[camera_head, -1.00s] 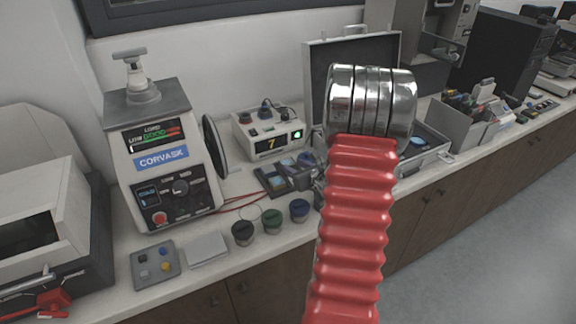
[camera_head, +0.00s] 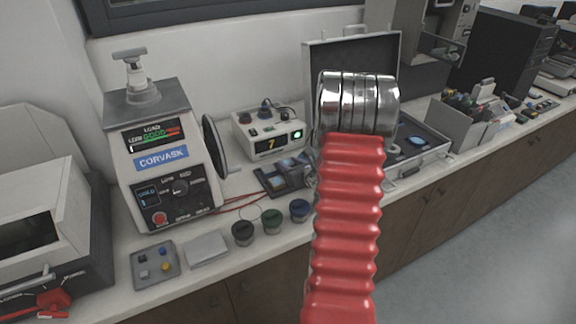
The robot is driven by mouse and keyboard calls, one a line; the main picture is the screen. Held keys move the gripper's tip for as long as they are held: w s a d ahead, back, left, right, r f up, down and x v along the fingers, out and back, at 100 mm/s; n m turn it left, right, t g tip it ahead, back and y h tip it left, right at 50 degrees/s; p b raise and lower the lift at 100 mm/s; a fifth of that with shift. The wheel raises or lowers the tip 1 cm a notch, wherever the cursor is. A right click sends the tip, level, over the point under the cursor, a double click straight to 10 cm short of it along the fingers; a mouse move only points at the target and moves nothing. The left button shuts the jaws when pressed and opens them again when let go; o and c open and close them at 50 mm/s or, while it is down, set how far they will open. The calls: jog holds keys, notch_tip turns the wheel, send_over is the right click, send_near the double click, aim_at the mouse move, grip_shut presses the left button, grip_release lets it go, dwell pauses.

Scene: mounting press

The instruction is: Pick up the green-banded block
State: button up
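The green-banded block (camera_head: 272,221) is a small dark round piece with a green upper part. It stands upright on the counter near the front edge, in the middle of a row of three. A dark grey one (camera_head: 243,232) is to its left and a blue-topped one (camera_head: 299,210) is to its right. My arm, red and ribbed with a metal ringed joint, rises to the right of the row. My gripper's fingers do not show, so I cannot see whether they hold anything.
The Corvask press (camera_head: 165,160) stands at the left. A small plate with coloured buttons (camera_head: 155,264) and a pale flat pad (camera_head: 206,249) lie left of the row. A control box (camera_head: 268,136) stands behind, and an open case (camera_head: 433,150) is at the right, partly covered by my arm.

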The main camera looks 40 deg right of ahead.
aim_at(290, 165)
grip_shut()
jog(key=shift+r, duration=0.15)
notch_tip(290, 165, up, 10)
dwell(0.8)
dwell(0.9)
